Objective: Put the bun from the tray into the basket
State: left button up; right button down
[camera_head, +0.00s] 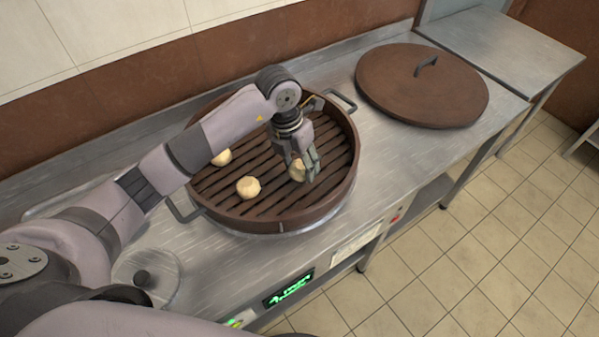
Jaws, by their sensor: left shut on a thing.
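The basket (335,205) is a round brown steamer with dark slats and two side handles, set in the steel counter. One pale bun (248,187) rests on its slats near the middle. Another bun (222,157) sits farther back, partly hidden by my left arm. My left gripper (306,174) is inside the basket's outline, low over the right part of the slats. It is shut on a third bun (296,170), which the fingers partly cover. I cannot tell whether that bun touches the slats. No tray shows clearly. My right gripper is not in view.
A round brown lid (422,84) with a dark handle lies on the counter (385,150) at the right. The counter's front carries a lit green display (288,287). Tiled floor lies beyond its edge.

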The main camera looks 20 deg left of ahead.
aim_at(299, 175)
pick_arm(q)
jog(key=shift+f, duration=1.9)
jog(key=shift+f, duration=0.15)
jog(key=o, duration=1.1)
jog(key=r, duration=0.4)
jog(key=a+r, duration=0.1)
jog(key=r, duration=0.3)
jog(key=a+r+b, duration=0.1)
jog(key=r, duration=0.3)
jog(key=shift+s+r, duration=0.1)
jog(key=shift+s, duration=0.3)
jog(key=shift+d, duration=0.1)
